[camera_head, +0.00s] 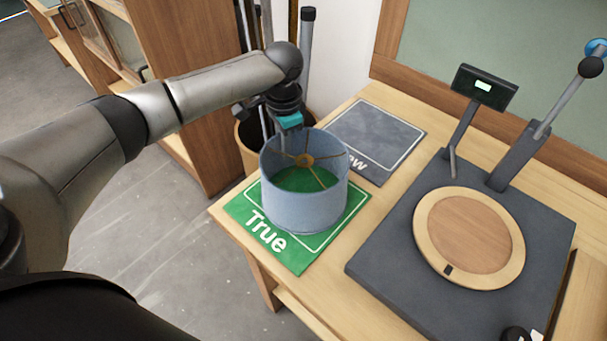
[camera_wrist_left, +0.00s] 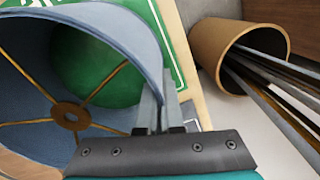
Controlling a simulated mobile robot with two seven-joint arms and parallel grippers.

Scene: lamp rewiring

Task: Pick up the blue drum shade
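The blue drum shade (camera_head: 312,206) stands upright on the green "True" mat (camera_head: 295,262) at the table's front left corner. Its open top shows a brass ring and spokes. My left gripper (camera_head: 290,125) is at the shade's far rim, reaching down from above. In the left wrist view the shade (camera_wrist_left: 125,30) fills the left side, and my left gripper's fingers (camera_wrist_left: 158,105) are close together with the shade's wall between them. The fingertips are partly hidden by the wall. The shade seems to rest on the mat; no gap shows. My right gripper is out of view.
A grey mat (camera_head: 375,138), its label partly hidden, lies behind the shade. A dark stand with a round wooden turntable (camera_head: 468,236), a display (camera_head: 485,88) and a lever (camera_head: 560,97) stands to the right. A brown bin (camera_wrist_left: 228,50) of rods stands beyond the table edge.

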